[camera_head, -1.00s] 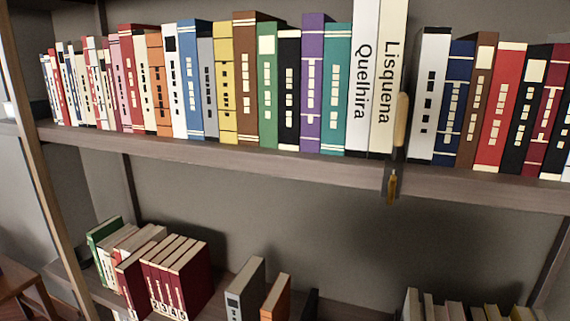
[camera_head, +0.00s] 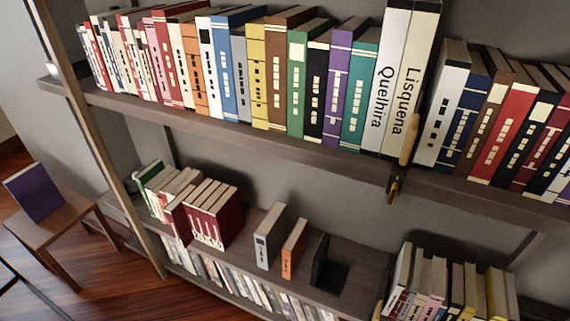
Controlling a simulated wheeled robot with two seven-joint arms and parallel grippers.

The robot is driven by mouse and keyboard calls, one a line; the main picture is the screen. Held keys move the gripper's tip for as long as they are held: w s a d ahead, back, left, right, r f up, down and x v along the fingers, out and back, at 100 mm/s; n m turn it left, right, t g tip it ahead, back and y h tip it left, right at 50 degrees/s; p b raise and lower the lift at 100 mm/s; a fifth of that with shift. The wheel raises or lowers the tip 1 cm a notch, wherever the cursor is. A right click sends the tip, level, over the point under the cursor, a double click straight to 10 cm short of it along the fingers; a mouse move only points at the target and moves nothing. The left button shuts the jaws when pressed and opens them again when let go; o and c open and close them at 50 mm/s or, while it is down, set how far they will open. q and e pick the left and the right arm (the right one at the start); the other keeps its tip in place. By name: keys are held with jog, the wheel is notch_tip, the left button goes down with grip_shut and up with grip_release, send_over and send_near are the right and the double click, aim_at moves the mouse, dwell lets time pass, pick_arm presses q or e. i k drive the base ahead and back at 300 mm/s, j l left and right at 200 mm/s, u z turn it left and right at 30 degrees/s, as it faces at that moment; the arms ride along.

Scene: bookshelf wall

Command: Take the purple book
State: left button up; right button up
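A purple book (camera_head: 340,85) stands upright on the upper shelf, between a black book on its left and a teal book (camera_head: 361,92) on its right. Another purple book (camera_head: 36,192) stands tilted on a small wooden table at the far left, below the shelf. Neither of my grippers shows in the head view.
The upper shelf board (camera_head: 230,127) holds a tight row of books. A thin tool with a wooden handle (camera_head: 409,140) hangs at the shelf's front edge. The lower shelf holds red books (camera_head: 215,218), a grey book (camera_head: 269,236), an orange book (camera_head: 294,248) and a black bookend (camera_head: 321,262). The wooden table (camera_head: 62,220) stands on the floor.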

aim_at(32, 188)
jog(key=u, duration=1.85)
jog(key=i+l+u, duration=0.5)
jog(key=i, duration=0.25)
jog(key=l, duration=0.1)
